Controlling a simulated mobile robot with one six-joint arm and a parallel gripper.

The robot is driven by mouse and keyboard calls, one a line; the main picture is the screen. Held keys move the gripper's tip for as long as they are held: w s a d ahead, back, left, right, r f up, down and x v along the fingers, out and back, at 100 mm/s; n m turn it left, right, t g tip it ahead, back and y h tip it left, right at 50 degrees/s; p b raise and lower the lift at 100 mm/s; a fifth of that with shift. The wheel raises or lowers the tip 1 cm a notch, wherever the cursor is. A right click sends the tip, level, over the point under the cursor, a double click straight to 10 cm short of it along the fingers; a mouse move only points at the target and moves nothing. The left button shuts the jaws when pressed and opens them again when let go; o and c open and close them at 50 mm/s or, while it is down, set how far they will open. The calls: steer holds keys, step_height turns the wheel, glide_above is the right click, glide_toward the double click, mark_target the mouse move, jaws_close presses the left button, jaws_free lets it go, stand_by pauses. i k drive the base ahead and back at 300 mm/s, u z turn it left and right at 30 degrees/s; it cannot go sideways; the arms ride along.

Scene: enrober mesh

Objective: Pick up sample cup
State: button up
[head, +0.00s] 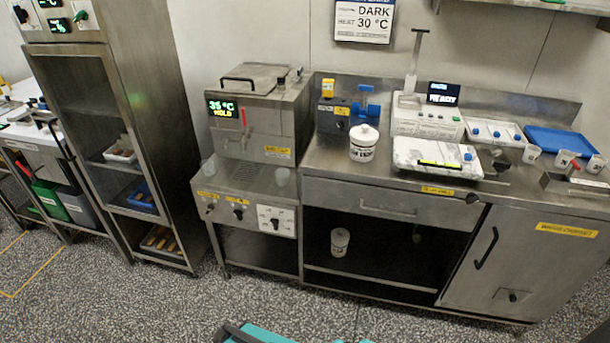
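No label I can read says which vessel is the sample cup. Several small white cups stand at the right end of the steel bench; one is the left cup (532,153), another the middle cup (565,159), another the right cup (596,164). My gripper is not recognisable in the head view; only dark and teal parts, probably mine, show at the bottom edge.
A blue tray (560,140) lies behind the cups. Another tub (340,242) is on the open shelf below. A tall steel cabinet (150,100) stands left. The speckled floor (230,300) in front is clear.

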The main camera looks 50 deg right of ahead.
mark_target(282, 174)
steer(key=u, duration=0.65)
steer(key=k, duration=0.1)
steer(key=z, duration=1.9)
steer(key=k, duration=0.95)
steer(key=u, duration=0.15)
steer(key=i, duration=0.85)
steer(key=z, duration=0.05)
